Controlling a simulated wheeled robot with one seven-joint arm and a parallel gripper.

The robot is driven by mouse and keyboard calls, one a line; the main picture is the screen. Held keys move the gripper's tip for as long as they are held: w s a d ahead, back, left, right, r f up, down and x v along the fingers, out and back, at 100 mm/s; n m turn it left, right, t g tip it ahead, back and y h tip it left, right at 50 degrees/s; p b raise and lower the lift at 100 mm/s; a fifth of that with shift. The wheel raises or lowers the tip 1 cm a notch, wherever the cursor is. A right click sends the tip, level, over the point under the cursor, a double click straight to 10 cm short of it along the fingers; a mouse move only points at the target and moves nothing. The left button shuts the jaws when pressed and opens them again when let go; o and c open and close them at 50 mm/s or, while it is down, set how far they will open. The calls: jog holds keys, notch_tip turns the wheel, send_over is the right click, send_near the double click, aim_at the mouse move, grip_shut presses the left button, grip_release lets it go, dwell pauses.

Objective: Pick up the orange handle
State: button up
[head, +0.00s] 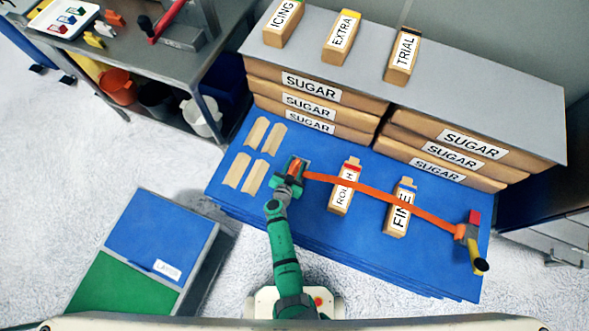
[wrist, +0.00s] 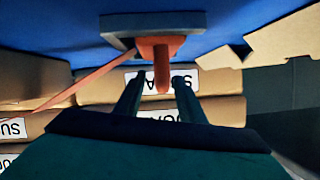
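The orange handle (wrist: 162,66) shows in the wrist view as a rounded peg on an orange block, set on a grey base (wrist: 190,24). My gripper (wrist: 160,82) has its two dark fingers apart, one on each side of the peg, with a visible gap on both sides. In the head view, my gripper (head: 293,177) is over the grey base on the blue surface, and a bit of orange (head: 297,168) shows there. A long orange strap (head: 385,195) runs from it to a red, yellow and black piece (head: 471,240) at the right. My gripper partly hides the handle there.
The strap crosses cartons marked ROUGH (head: 343,190) and FINE (head: 399,212). Tan scoop-like pieces (head: 256,175) lie left of my gripper. SUGAR boxes (head: 311,87) are stacked behind, under a grey shelf (head: 480,85). A blue and green bin (head: 158,238) stands at lower left.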

jog(key=shift+a+f, duration=0.1)
jog(key=shift+a, duration=0.15)
jog(key=shift+d, duration=0.4)
jog(key=shift+c, duration=1.1)
jog(key=shift+s+d, duration=0.1)
jog(key=c, duration=0.5)
grip_shut()
jog(key=shift+a, duration=0.2)
jog(key=shift+a, duration=0.1)
